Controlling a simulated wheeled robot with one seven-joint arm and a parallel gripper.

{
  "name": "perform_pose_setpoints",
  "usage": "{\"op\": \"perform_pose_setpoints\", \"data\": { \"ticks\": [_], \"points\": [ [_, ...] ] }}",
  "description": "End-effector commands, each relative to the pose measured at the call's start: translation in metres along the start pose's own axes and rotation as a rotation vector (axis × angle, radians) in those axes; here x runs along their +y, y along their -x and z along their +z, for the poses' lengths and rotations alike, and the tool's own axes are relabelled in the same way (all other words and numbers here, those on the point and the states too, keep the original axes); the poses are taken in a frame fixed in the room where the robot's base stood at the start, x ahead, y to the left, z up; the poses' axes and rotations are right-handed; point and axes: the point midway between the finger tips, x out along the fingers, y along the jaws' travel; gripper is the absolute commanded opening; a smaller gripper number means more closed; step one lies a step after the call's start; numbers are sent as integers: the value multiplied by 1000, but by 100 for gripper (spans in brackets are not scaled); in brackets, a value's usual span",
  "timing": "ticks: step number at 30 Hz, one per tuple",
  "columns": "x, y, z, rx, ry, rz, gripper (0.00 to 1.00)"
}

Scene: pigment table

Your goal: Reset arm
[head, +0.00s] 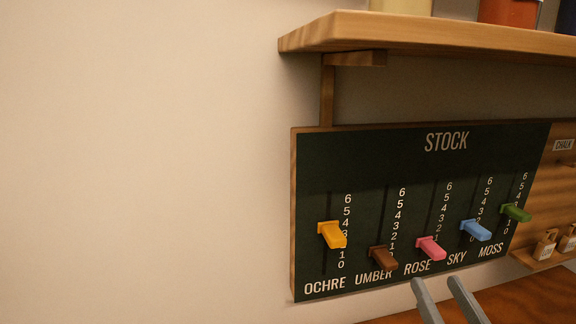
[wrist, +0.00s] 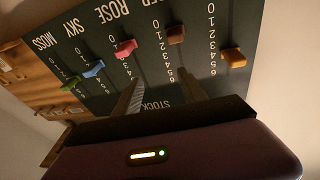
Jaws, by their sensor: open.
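My gripper (head: 440,290) is open at the bottom of the head view, in front of the lower edge of the dark STOCK board (head: 390,160). In the wrist view its two fingers (wrist: 160,95) stand apart with nothing between them. The board carries an orange-yellow slider (head: 332,235), a brown slider (head: 383,258), a pink slider (head: 431,248), a blue slider (head: 475,230) and a green slider (head: 516,212). The sliders also show upside down in the wrist view. I cannot tell how far the fingers are from the board.
A wooden shelf (head: 430,35) juts out above the board, with pigment jars (head: 508,12) on it. A wooden panel with a CHALK label (head: 564,145) and small tagged items (head: 546,243) is at the right. A wooden surface (head: 530,300) lies below. The wall at left is bare.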

Motion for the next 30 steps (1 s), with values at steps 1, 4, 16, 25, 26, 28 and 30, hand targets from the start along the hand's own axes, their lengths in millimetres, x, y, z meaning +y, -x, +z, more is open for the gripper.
{"op": "perform_pose_setpoints", "data": {
  "ticks": [1,4,16,25,26,28,30],
  "points": [
    [1,12,7,-1,1,15,49],
    [3,34,18,3,3,42,49],
    [-6,147,63,-50,34,88,49],
    [-24,233,84,-153,57,73,49],
    [-26,242,86,-167,60,71,49],
    [-31,262,90,-202,64,65,49],
    [-35,282,94,-244,69,58,49]
  ]
}}
